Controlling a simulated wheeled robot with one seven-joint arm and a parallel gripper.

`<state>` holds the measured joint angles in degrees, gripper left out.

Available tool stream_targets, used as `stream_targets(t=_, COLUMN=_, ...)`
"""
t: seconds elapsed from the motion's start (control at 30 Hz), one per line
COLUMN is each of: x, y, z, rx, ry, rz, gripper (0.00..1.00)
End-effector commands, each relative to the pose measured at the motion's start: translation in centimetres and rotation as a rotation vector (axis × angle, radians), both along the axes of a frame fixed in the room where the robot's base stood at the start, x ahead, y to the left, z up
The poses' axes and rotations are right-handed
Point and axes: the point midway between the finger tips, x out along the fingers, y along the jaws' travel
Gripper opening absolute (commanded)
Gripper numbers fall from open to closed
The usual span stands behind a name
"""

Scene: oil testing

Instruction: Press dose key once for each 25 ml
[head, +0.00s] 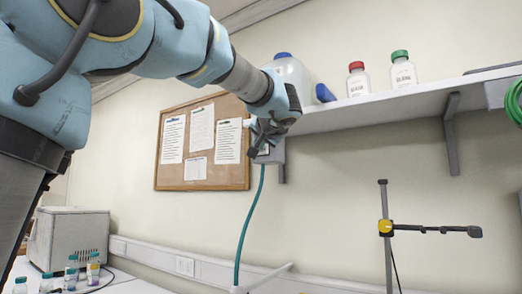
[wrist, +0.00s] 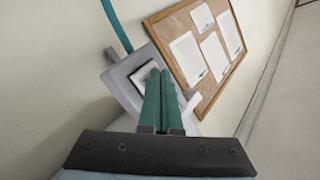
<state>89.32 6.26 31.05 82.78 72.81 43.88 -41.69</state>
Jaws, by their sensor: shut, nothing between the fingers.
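A grey dosing box (head: 275,154) is on the wall below the shelf, partly hidden behind my gripper (head: 257,147) in the head view. In the wrist view the grey box (wrist: 124,92) has a pale square panel (wrist: 145,75) with a dark border. My gripper (wrist: 161,73) is shut and empty, with its green fingers together. The fingertips overlap the right part of the panel in the wrist view; I cannot tell whether they touch it. No separate dose key or readable display can be made out. A teal hose (head: 249,220) hangs below the box.
A shelf (head: 400,97) holds a large clear container (head: 288,72) and two capped bottles (head: 358,79). A cork board (head: 172,178) hangs on the wall to the left. A stand with a clamp (head: 386,226) is at right. Small vials (head: 71,272) stand at lower left.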

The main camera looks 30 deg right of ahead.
Motion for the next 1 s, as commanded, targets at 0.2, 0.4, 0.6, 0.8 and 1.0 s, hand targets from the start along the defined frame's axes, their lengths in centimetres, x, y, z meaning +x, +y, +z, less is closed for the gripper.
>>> stream_targets(t=0.2, x=0.12, y=-0.27, z=-0.05, rx=0.001, ry=0.0, rz=-0.001, gripper=0.0)
stream_targets(t=0.4, x=0.22, y=-0.49, z=-0.06, rx=0.001, ry=0.0, rz=-0.001, gripper=0.0)
stream_targets(t=0.6, x=0.25, y=-0.56, z=-0.04, rx=0.001, ry=0.0, rz=-0.001, gripper=0.0)
stream_targets(t=0.8, x=0.21, y=-0.51, z=-0.07, rx=0.0, ry=0.0, rz=-0.001, gripper=0.0)
stream_targets(t=1.0, x=-0.12, y=0.15, z=-0.22, rx=-0.003, ry=0.0, rz=-0.002, gripper=0.0)
